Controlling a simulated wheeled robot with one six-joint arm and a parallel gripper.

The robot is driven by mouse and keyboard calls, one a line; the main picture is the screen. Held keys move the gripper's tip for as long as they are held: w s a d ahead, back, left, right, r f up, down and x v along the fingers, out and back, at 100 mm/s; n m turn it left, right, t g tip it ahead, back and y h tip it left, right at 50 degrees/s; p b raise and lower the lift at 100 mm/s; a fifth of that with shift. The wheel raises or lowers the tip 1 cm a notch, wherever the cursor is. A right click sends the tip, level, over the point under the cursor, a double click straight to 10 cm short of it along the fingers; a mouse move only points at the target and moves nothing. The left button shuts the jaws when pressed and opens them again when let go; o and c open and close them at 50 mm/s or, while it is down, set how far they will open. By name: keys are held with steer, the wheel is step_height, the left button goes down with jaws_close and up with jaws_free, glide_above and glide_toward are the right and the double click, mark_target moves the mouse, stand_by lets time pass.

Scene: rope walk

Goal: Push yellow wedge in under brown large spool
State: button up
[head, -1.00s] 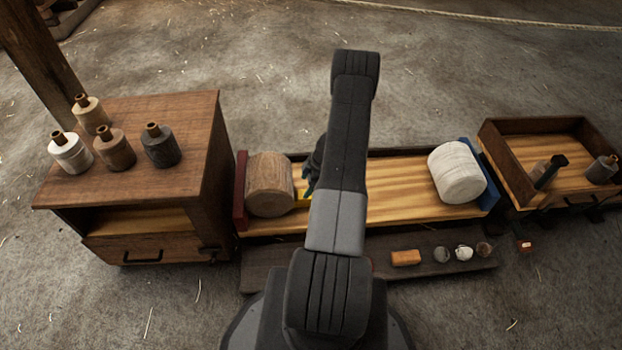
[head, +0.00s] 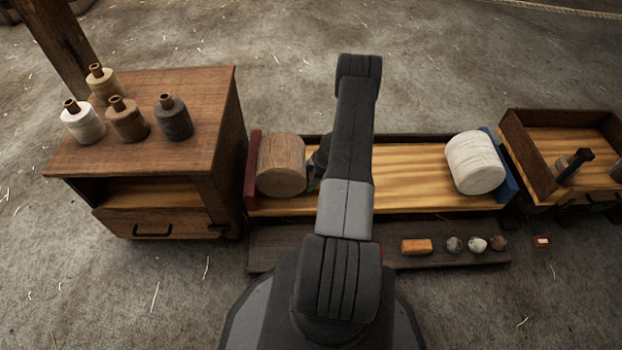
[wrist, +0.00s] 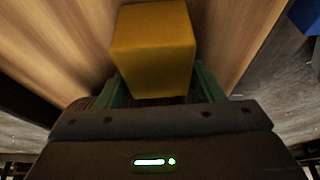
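The brown large spool (head: 283,165) lies on its side at the left end of the wooden tray (head: 415,195), beside the red end block. My gripper (head: 316,180) is low over the tray just right of this spool, partly hidden by my arm. In the wrist view the yellow wedge (wrist: 154,50) lies between the green fingers of my gripper (wrist: 160,92), which flank it closely on both sides. The wedge is hardly visible in the head view, hidden at the gripper. Contact between wedge and spool cannot be made out.
A white large spool (head: 475,162) lies at the tray's right end by the blue end block (head: 507,175). A cabinet (head: 165,95) with several small spools stands left. An orange block (head: 416,246) and small round items lie on the front plank. The tray's middle is clear.

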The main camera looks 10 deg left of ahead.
steer(key=c, duration=0.8)
steer(key=shift+s+a, duration=0.15)
steer(key=shift+a, duration=0.35)
steer(key=o, duration=1.1)
steer(key=shift+r, duration=0.2)
steer(key=p+v, duration=0.1)
steer(key=v, duration=0.3)
steer(key=p+v, duration=0.2)
steer(key=v, duration=0.3)
steer(key=p+v, duration=0.1)
steer(key=v, duration=0.3)
steer(key=shift+d+r+p, duration=0.25)
steer(key=shift+d+p, duration=0.1)
steer(key=shift+d, duration=0.05)
